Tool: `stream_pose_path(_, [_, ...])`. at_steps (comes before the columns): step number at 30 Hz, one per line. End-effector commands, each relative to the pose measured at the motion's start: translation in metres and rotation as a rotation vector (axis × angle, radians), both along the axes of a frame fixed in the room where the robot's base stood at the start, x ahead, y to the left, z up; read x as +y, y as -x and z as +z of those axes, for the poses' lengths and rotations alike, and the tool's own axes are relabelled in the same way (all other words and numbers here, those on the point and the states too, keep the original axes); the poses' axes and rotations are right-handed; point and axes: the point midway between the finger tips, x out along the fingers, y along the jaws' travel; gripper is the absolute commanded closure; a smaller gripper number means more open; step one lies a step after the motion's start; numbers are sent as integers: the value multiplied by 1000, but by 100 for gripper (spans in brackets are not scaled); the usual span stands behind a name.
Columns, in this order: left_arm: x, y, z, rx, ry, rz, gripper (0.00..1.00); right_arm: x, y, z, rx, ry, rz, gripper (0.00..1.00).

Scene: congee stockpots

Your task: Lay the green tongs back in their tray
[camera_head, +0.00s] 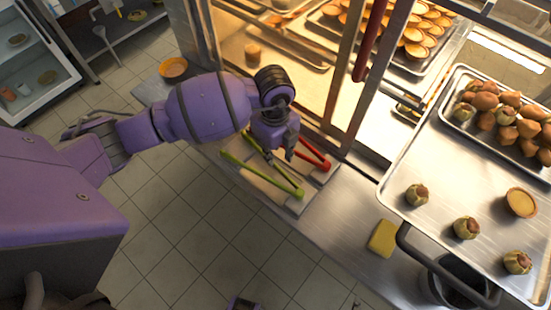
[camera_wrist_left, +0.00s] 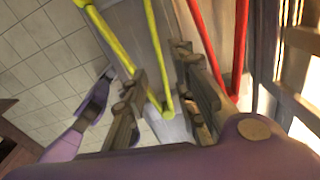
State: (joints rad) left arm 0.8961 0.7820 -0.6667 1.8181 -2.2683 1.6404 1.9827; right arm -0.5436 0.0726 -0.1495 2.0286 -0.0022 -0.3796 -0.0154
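The green tongs (camera_head: 282,183) lie as an open V over the pale tray (camera_head: 294,205) on the steel counter. One arm reaches past the tray's left edge. My left gripper (camera_head: 280,148) is above the tray, between the green tongs and the red tongs (camera_head: 314,156). In the left wrist view the gripper (camera_wrist_left: 168,100) is open, and the joined end of the green tongs (camera_wrist_left: 155,45) shows between its fingers. I cannot tell whether they touch. The red tongs (camera_wrist_left: 240,40) are right of the fingers. A purple part at the bottom edge may be my right gripper; its fingers are unclear.
A lit cabinet with trays of pastries stands behind my left gripper. A steel tray (camera_head: 400,170) with pastries is at the right. A yellow sponge (camera_head: 383,238) lies on the counter, and an orange bowl (camera_head: 173,67) is at its far left end. Tiled floor is open at the left.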

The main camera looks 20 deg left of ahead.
Motion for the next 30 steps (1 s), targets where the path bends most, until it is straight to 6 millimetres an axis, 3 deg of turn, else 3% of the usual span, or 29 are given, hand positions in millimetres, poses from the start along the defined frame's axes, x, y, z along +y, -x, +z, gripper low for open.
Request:
stream_pose_path(1, [1, -2, 14, -6, -1, 0, 75, 0, 0, 2, -1, -1, -1, 61])
stream_pose_path(6, [1, -2, 50, -4, 0, -1, 75, 0, 2, 3, 2, 0, -2, 61])
stream_pose_path(12, [2, -2, 74, -2, -1, 0, 75, -1, 4, 3, 6, -1, -3, 61])
stream_pose_path(30, [2, -1, 79, 0, -1, 0, 75, 0, 1, 6, -2, -2, -2, 61])
